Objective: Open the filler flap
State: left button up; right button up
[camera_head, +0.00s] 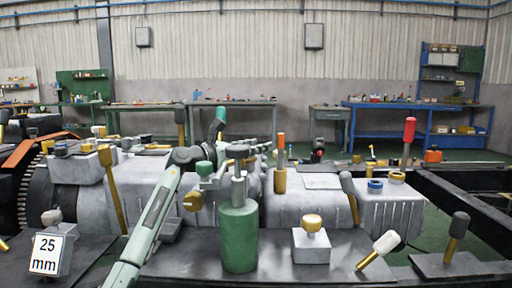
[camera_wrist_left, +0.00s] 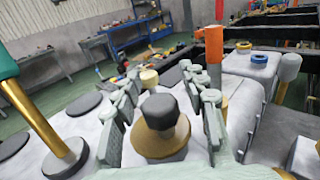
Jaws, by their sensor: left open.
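I cannot tell for sure which part is the filler flap. My left arm comes in from the lower left in the head view, and its gripper (camera_head: 240,158) is over the middle of the grey housing (camera_head: 300,208), partly behind the green cylinder (camera_head: 238,235). In the left wrist view the left gripper (camera_wrist_left: 165,85) is open. Its two ridged fingers stand on either side of a dark grey knob (camera_wrist_left: 160,110) on a brass cone. I see no clear contact with the knob. My right gripper is in neither view.
An orange-topped lever (camera_head: 281,150) stands close to the left gripper; it also shows in the left wrist view (camera_wrist_left: 213,42). A "25 mm" block (camera_head: 48,253) is front left. Workbenches line the wall.

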pick_arm(q)
grip_shut()
dwell(0.4)
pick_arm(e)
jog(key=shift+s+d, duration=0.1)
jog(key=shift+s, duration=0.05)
